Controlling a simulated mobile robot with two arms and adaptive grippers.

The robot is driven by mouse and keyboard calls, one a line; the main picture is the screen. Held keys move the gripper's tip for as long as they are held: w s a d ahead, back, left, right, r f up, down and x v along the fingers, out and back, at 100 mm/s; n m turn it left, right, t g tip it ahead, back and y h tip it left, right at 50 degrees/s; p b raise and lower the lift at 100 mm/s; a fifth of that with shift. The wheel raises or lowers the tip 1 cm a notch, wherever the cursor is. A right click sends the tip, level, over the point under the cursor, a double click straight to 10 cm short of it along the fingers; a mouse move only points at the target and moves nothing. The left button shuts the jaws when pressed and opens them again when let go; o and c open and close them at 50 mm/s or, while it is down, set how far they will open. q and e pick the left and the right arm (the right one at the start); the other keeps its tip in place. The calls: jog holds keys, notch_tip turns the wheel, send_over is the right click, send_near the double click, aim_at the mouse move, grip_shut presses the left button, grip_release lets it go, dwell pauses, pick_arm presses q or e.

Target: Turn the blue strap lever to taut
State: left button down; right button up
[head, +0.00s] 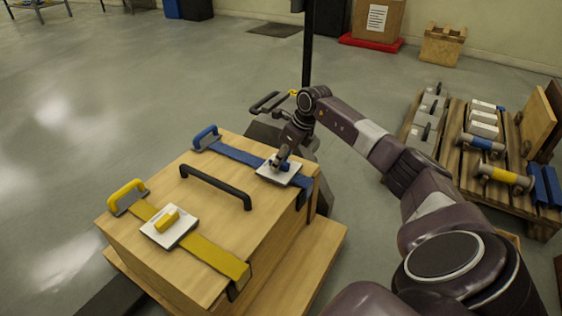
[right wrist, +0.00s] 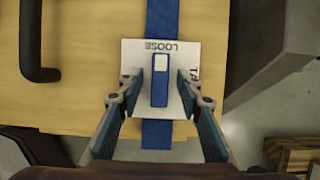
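The blue strap lever (right wrist: 160,85) sits on a white plate (right wrist: 128,60) on the blue strap (right wrist: 172,18). Its white-marked end points at the word LOOSE; the start of a second word, "TA", shows at the plate's right side, partly hidden by a finger. My right gripper (right wrist: 160,78) has its fingers on both sides of the lever, with a gap on each side, so it is open around it. In the head view my right gripper (head: 281,160) is over the blue strap's plate (head: 279,176) and hides most of the lever. My left gripper is out of view.
The wooden crate (head: 215,215) also carries a black handle (head: 215,187) and a yellow strap (head: 215,257) with a yellow lever (head: 167,221) on its own plate. A pallet (head: 455,145) with several loads stands at the right. Open floor lies left.

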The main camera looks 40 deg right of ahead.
grip_shut()
